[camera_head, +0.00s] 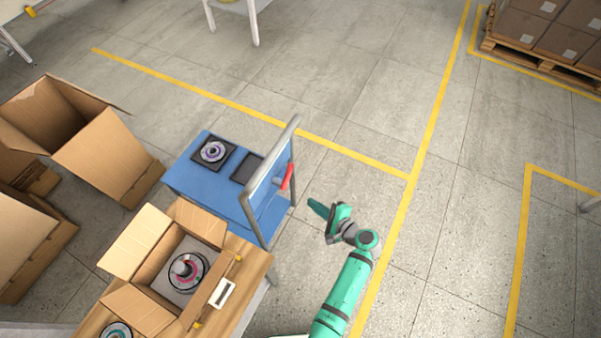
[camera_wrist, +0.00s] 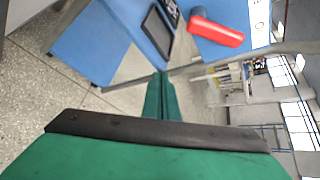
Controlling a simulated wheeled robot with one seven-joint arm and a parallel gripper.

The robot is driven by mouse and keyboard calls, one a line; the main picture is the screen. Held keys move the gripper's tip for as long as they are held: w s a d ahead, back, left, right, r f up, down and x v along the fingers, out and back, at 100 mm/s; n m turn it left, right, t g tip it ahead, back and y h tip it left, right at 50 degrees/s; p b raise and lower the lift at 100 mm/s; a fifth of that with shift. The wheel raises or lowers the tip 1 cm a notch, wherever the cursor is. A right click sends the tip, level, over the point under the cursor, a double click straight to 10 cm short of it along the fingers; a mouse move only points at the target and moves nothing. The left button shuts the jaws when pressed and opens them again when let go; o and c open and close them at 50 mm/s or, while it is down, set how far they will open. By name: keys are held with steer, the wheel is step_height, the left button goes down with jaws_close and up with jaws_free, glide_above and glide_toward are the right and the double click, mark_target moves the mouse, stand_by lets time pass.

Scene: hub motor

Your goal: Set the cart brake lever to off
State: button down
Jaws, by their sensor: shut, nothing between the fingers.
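The blue cart (camera_head: 183,178) stands left of the middle in the head view, with a grey push handle (camera_head: 270,165) on its right end. The red brake lever (camera_head: 287,176) sits on that handle end and points up. In the wrist view the red lever (camera_wrist: 217,31) shows above my fingers, beside the blue cart deck (camera_wrist: 95,45). My green gripper (camera_head: 328,212) is just right of the handle in the head view, apart from the lever. Its fingers (camera_wrist: 162,95) are together and empty in the wrist view.
A table with an open cardboard box (camera_head: 147,250) holding a round motor part stands in front of the cart. Large open boxes (camera_head: 105,150) stand on the left. Stacked cartons sit on a pallet (camera_head: 535,58) at the far right.

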steer(key=w+d+r+y, duration=0.2)
steer(key=w+d+r, duration=0.2)
steer(key=r, duration=0.3)
steer(key=shift+w+m+t+y, duration=0.2)
steer(key=shift+m+t+y, duration=0.1)
steer(key=shift+y, duration=0.1)
steer(key=w+a, duration=0.4)
steer(key=a, duration=0.4)
steer(key=shift+w+a+r, duration=0.15)
steer(key=shift+w+r, duration=0.15)
steer(key=shift+a+r, duration=0.1)
steer(key=shift+a, duration=0.05)
stand_by(0.4)
